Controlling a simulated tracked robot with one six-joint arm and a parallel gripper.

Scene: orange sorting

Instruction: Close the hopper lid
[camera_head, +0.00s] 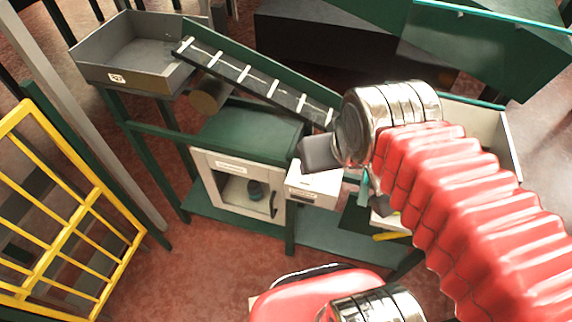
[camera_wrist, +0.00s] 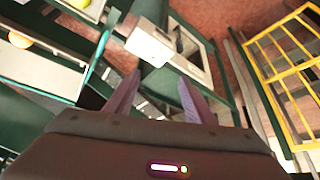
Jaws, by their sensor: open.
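No part is clearly recognisable as the hopper lid. A small white box (camera_head: 315,183) with a label on its front stands beside the white-framed cabinet (camera_head: 237,186); it also shows in the wrist view (camera_wrist: 149,45). A grey open-topped bin (camera_head: 130,53) with a label stands at the upper end of the cleated conveyor (camera_head: 255,78). I cannot tell which of these is the hopper. My gripper (camera_wrist: 160,76) is open, its two fingers apart with nothing held between them. In the head view my red-sleeved arm hides much of the right side, and the fingers are not clear there.
An orange (camera_wrist: 19,40) and a yellow-green fruit (camera_wrist: 80,3) lie in pale trays in the wrist view. A green lower shelf (camera_head: 325,232) runs beneath the cabinet. Reddish floor (camera_head: 190,265) is open in front.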

